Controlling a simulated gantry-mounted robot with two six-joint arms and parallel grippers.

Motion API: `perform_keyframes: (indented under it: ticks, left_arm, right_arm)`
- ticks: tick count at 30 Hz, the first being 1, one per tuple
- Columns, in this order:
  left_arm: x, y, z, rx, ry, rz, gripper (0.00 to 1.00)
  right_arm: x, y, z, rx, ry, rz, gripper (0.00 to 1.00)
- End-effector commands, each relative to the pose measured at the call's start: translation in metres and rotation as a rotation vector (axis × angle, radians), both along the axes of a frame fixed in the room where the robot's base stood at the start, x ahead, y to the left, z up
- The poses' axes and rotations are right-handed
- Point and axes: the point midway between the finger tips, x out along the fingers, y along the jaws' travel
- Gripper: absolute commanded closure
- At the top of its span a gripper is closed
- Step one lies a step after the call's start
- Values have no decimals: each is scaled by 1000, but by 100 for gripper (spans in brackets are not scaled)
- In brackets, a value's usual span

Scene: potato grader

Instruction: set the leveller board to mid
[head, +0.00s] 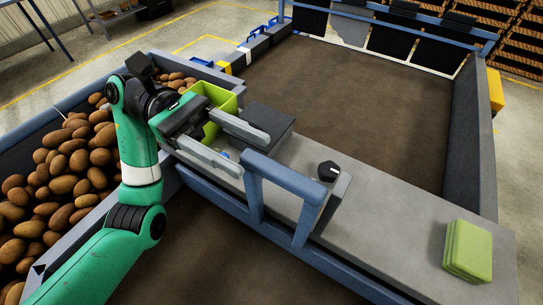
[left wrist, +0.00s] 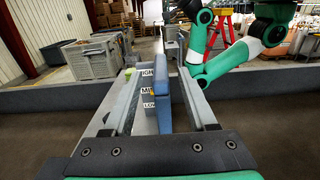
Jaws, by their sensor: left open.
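My left gripper (head: 250,155) is open, its two pale fingers pointing right over the grey bench. In the left wrist view, the same gripper (left wrist: 158,72) has its fingers on either side of a white scale marked high, MID (left wrist: 150,91) and LOW from top to bottom. A blue upright part (left wrist: 164,105), perhaps the leveller board's handle, stands beside the scale between the fingers. I see no contact with it. In the head view only a small blue patch (head: 222,154) shows between the fingers. Which mark the board is at, I cannot tell. My right gripper is out of view.
A blue frame (head: 285,174) rises at the bench's front edge, close to the left fingertips. A black knob (head: 328,170) sits on a grey box. A dark block (head: 268,122), a lime bin (head: 213,98) and a green sponge-like block (head: 468,248) stand on the bench. Potatoes (head: 75,155) lie left.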

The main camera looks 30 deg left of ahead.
Motion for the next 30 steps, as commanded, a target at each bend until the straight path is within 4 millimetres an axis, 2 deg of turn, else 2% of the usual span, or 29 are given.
perform_keyframes:
  ticks: [3,9,26,29,30]
  left_arm:
    - [-1,27,1,0,1,3,43]
    - [-2,48,0,0,0,0,43]
    - [-2,50,0,0,-1,-2,43]
    - [-2,45,8,-27,-8,-2,43]
    - [-1,41,17,-60,-16,-2,43]
  right_arm:
    - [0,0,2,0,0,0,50]
    - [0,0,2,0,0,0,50]
    - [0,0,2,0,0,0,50]
    - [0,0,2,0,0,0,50]
    - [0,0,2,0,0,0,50]
